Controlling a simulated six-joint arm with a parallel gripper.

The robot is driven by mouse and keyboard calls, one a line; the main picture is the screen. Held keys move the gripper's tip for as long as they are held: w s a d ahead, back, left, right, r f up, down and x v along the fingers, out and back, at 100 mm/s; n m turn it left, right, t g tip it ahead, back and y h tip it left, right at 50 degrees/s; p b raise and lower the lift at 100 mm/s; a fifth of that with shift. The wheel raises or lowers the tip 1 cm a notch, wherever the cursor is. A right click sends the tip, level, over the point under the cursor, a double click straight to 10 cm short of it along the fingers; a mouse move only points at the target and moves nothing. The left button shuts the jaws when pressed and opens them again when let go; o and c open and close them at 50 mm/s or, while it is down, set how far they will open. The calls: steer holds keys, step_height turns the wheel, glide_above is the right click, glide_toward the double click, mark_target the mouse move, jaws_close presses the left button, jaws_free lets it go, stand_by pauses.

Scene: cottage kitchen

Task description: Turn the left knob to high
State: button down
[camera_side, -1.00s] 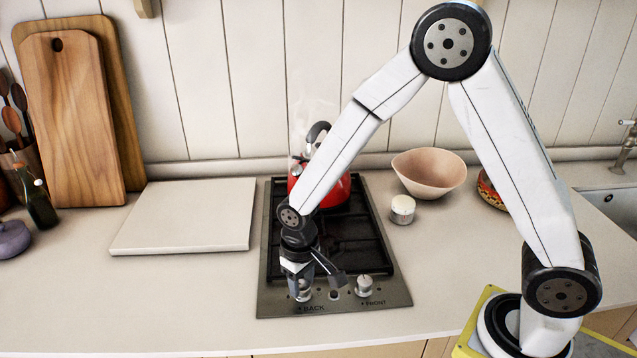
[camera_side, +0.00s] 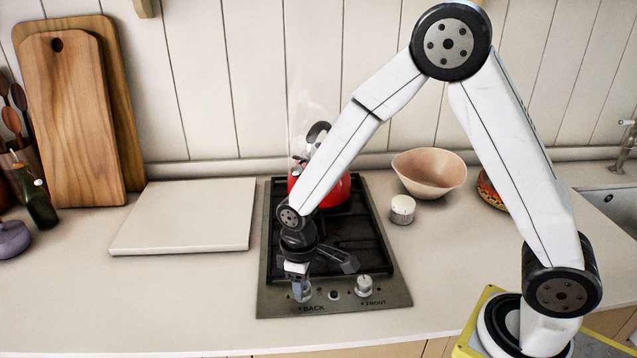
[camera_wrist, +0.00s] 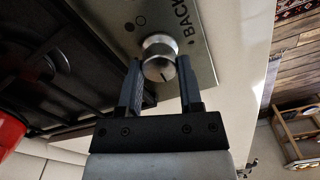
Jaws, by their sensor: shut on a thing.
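The left knob, marked BACK, is a round silver knob on the front strip of the steel hob (camera_side: 345,303). In the wrist view the knob (camera_wrist: 158,57) sits between the two dark fingers of my gripper (camera_wrist: 160,85), with a dark pointer line on its face. My gripper (camera_side: 301,290) is shut on this knob from above. In the side view the fingers mostly hide the knob. The knob's exact setting cannot be read.
The FRONT knob (camera_side: 365,286) stands just right of my gripper. A steaming red kettle (camera_side: 335,190) is at the back of the hob. A white jar (camera_side: 402,209) and a pink bowl (camera_side: 430,173) stand to the right. A pale board (camera_side: 185,217) lies left.

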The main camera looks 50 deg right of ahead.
steer(key=shift+c, duration=1.3)
jaws_free()
steer(key=shift+r, duration=0.1)
steer(key=shift+r, duration=3.8)
steer(key=s+d+m+t, duration=0.1)
steer(key=s+d, duration=0.1)
steer(key=s, duration=0.1)
steer(key=s+d+m, duration=0.2)
steer(key=s+d, duration=0.1)
steer(key=s+d+m+t, duration=0.1)
steer(key=s+d+m, duration=0.1)
steer(key=s+d, duration=0.1)
steer(key=shift+s+d+f+t, duration=0.1)
steer(key=shift+d+t, duration=0.1)
steer(key=shift+t, duration=0.1)
